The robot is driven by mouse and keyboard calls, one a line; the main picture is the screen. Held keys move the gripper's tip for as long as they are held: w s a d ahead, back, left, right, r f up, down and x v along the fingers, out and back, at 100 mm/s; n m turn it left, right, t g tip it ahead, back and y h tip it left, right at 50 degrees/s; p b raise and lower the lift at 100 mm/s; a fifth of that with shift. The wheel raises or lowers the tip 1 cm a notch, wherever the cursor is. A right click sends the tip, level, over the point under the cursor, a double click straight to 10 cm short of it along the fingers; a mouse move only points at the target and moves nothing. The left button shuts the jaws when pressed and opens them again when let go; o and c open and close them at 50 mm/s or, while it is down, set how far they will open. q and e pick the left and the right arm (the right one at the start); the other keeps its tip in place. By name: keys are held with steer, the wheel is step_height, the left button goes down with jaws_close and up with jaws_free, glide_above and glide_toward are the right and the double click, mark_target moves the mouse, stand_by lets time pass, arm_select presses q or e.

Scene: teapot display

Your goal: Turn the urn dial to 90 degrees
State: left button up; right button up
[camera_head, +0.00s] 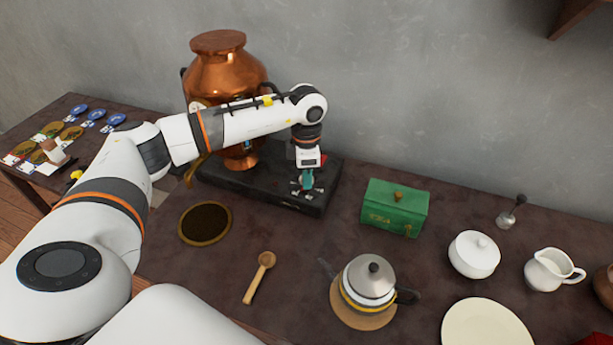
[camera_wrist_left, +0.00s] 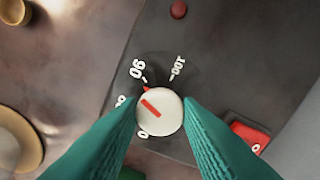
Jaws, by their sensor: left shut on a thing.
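The copper urn (camera_head: 225,75) stands on a dark base (camera_head: 262,190) at the back left. My left gripper (camera_head: 306,183) points down at the front right of this base. In the left wrist view, its two teal fingers (camera_wrist_left: 160,120) are shut on the round white dial (camera_wrist_left: 166,98), one on each side. The dial's red bar slants up-left, pointing roughly between the 80 and the 90 mark (camera_wrist_left: 136,69). A small red tip shows beside the dial near the 90 tick. The 100 mark is up-right; lower numbers are partly hidden. My right gripper is out of view.
A red switch (camera_wrist_left: 250,134) and a red knob (camera_wrist_left: 178,9) sit on the base near the dial. A green box (camera_head: 395,208) stands to the right. A wooden spoon (camera_head: 259,277), a teapot (camera_head: 368,280) and a round dark mat (camera_head: 205,223) lie in front.

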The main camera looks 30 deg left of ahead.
arm_select(q)
steer(key=shift+m+b, duration=0.3)
steer(key=shift+m, duration=0.6)
steer(key=shift+r, duration=0.1)
steer(key=o, duration=1)
steer(key=shift+c, duration=0.2)
step_height(320, 180, up, 12)
steer(key=shift+b, duration=0.3)
